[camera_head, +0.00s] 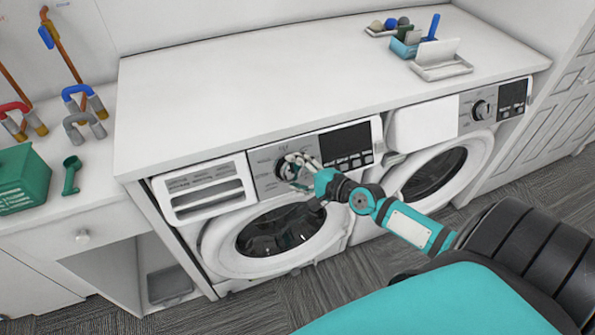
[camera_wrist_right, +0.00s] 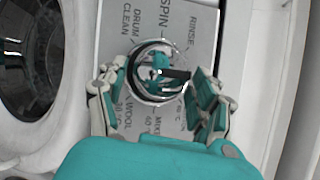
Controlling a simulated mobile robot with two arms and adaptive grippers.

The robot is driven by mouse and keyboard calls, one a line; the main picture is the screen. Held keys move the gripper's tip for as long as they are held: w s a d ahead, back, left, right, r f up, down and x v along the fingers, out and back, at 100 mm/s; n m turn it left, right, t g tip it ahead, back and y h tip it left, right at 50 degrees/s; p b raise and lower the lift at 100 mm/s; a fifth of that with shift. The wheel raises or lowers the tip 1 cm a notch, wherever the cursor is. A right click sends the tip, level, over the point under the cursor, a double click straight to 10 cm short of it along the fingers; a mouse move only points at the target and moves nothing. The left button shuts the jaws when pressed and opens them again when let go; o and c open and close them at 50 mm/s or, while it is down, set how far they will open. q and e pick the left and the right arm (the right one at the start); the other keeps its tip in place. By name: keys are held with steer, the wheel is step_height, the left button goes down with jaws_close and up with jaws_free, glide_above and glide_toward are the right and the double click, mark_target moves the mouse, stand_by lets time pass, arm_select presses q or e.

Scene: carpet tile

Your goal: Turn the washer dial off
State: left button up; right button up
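The left washer (camera_head: 238,232) has a round silver dial (camera_head: 287,169) on its grey control panel. In the right wrist view the dial (camera_wrist_right: 160,66) shows its chrome rim and reflective face, with a dark bar on it. Printed labels such as SPIN, RINSE, DRUM CLEAN and WOOL ring it. My right gripper (camera_head: 302,169) is at the panel, in front of the dial. In the wrist view its fingers (camera_wrist_right: 157,82) are spread, one on each side of the dial. I cannot tell whether they touch it. My left gripper is out of view.
A second washer (camera_head: 440,165) with its own dial (camera_head: 481,109) stands to the right. A white countertop (camera_head: 240,85) overhangs both, with a blue caddy (camera_head: 408,47) and white tray (camera_head: 441,68) on it. A green box (camera_head: 22,180) sits at left.

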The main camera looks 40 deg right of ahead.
steer(key=shift+o, duration=1)
steer(key=v, duration=1.2)
